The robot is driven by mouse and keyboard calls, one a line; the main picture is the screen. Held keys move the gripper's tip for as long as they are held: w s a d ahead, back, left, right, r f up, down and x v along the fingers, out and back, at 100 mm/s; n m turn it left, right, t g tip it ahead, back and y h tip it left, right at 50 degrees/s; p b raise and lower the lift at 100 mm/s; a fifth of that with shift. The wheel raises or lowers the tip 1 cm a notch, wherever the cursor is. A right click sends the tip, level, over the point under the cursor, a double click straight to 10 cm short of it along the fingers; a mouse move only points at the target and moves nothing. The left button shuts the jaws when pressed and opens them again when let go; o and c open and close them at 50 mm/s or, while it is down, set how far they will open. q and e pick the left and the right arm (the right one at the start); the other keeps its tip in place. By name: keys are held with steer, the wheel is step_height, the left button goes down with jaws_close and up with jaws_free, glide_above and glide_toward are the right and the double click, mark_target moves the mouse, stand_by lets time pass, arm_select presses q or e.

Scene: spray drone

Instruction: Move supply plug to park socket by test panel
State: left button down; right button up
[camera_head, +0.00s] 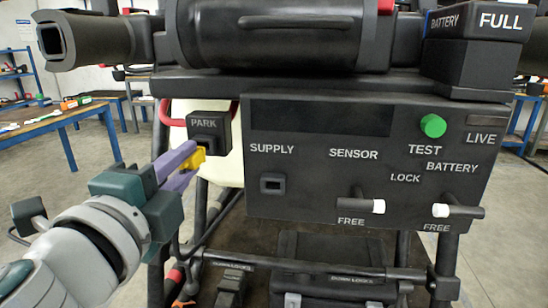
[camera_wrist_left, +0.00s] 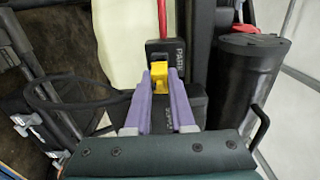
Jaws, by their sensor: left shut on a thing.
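My left gripper (camera_head: 181,165) has purple fingers and is shut on the supply plug, whose yellow part (camera_head: 198,157) shows at the fingertips. In the left wrist view the yellow part (camera_wrist_left: 159,82) lies between the fingertips (camera_wrist_left: 158,84), against or just in front of the black PARK block (camera_wrist_left: 165,50). A dark body with small lettering shows between the fingers. In the head view the PARK block (camera_head: 209,128) is just above and beyond the yellow part. I cannot tell whether the plug is seated in it. The SUPPLY socket (camera_head: 271,184) on the test panel (camera_head: 330,190) is empty.
The panel carries a green TEST button (camera_head: 433,125) and two white-tipped levers (camera_head: 378,206) near FREE. A red bar (camera_head: 172,112) runs behind the PARK block. A black cylinder (camera_wrist_left: 245,75) stands to the right in the wrist view. A dark cable (camera_wrist_left: 55,105) loops at left.

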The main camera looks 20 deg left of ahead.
arm_select(q)
steer(key=shift+x, duration=1.1)
steer(key=c, duration=0.7)
jaws_free()
steer(key=b+v, duration=0.2)
steer(key=v, duration=0.8)
steer(key=shift+b, duration=0.4)
